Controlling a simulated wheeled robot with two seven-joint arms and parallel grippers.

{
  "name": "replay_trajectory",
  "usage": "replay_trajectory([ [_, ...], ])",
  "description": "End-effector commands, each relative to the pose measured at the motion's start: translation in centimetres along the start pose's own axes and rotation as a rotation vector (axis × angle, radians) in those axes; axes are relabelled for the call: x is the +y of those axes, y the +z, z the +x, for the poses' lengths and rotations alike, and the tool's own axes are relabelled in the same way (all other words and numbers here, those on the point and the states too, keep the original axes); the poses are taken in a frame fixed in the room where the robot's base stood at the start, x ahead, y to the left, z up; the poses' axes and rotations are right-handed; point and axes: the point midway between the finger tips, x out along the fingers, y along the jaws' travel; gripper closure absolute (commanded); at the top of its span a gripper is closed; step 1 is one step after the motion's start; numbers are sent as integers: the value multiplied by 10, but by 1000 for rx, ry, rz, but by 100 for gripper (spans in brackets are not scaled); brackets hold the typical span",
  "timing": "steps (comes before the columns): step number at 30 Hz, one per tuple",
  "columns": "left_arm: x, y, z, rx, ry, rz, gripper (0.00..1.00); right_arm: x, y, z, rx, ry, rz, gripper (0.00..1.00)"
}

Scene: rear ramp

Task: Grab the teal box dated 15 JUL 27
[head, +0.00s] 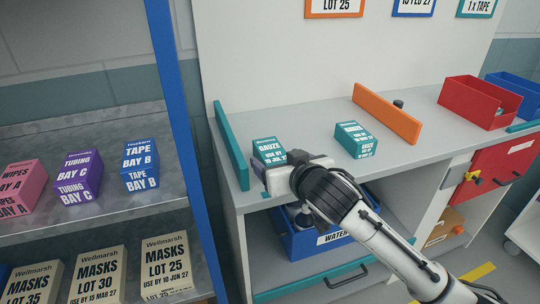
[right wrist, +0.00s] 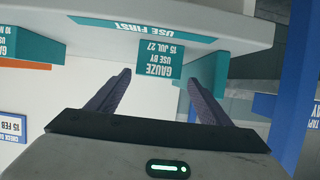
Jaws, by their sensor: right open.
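A teal gauze box (head: 268,147) stands on the counter beside the teal divider; its lower front is partly hidden by my right gripper. The right wrist view, which is upside down, shows the same box (right wrist: 160,60) with the label "USE BY 15 JUL 27". My right gripper (head: 283,168) is in front of this box. Its fingers (right wrist: 159,80) are open, with the box showing between and just beyond their tips; contact cannot be told. A second teal gauze box (head: 355,139) stands to the right, with a date starting "10 N" in the wrist view. My left gripper is not in view.
A teal divider (head: 232,146) stands just left of the dated box, and an orange divider (head: 386,114) right of the second box. A red bin (head: 480,103) is farther right. A blue post (head: 180,110) and a shelf of boxes are at the left.

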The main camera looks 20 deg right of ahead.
Motion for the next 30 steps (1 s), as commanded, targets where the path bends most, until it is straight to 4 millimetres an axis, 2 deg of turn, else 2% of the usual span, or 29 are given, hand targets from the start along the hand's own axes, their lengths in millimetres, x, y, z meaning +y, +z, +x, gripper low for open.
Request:
replay_trajectory([
  [5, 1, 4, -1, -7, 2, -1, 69, 0, 1, 14, -2, 0, -1, 27],
  [15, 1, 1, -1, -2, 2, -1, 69, 4, 5, 57, -5, -1, 0, 27],
  [24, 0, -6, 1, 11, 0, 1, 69, 4, 5, 61, -4, -2, 1, 27],
  [30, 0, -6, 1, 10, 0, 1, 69, 4, 5, 61, -4, -2, 0, 61],
])
